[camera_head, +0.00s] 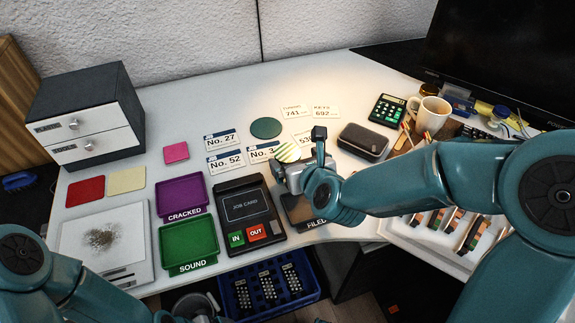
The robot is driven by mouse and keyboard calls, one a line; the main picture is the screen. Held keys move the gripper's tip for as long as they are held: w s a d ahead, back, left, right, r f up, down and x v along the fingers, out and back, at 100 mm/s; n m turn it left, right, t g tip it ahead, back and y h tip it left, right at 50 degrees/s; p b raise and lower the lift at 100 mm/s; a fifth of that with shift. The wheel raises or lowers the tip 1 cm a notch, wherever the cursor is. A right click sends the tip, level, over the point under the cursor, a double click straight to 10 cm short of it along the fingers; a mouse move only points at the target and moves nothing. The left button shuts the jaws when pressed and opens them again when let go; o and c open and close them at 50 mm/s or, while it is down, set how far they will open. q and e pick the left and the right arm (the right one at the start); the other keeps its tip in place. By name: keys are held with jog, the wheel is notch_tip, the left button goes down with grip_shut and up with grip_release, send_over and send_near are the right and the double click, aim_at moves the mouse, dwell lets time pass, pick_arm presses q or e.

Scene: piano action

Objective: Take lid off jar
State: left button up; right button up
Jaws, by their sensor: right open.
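A round top with pale yellow and green stripes (287,152) shows beside my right gripper; it looks like the jar's lid. The jar's body is hidden behind the gripper, so I cannot tell how the lid sits. My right gripper (297,157) is open, close to the striped top and overlapping its lower right edge in the picture. I cannot tell if they touch. My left gripper (195,308) is low at the bottom edge, partly cut off, away from the striped top, and its jaws are unclear.
A dark green disc (266,128) and number cards (226,160) lie around the striped top. A dark case (363,142) is to the right, with a mug (431,116) beyond. Purple (181,197) and green (188,241) trays and a job card box (248,212) are left.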

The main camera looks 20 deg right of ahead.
aim_at(287, 152)
jog(key=x, duration=0.5)
jog(key=shift+a+f, duration=0.2)
jog(key=shift+a, duration=0.05)
jog(key=c, duration=1.2)
jog(key=shift+r, duration=0.1)
jog(key=shift+w+r+p, duration=0.1)
jog(key=shift+r+p, duration=0.3)
jog(key=shift+r, duration=0.1)
jog(key=shift+c, duration=0.2)
notch_tip(287, 152, up, 19)
jog(key=p, duration=0.7)
jog(key=shift+p, duration=0.4)
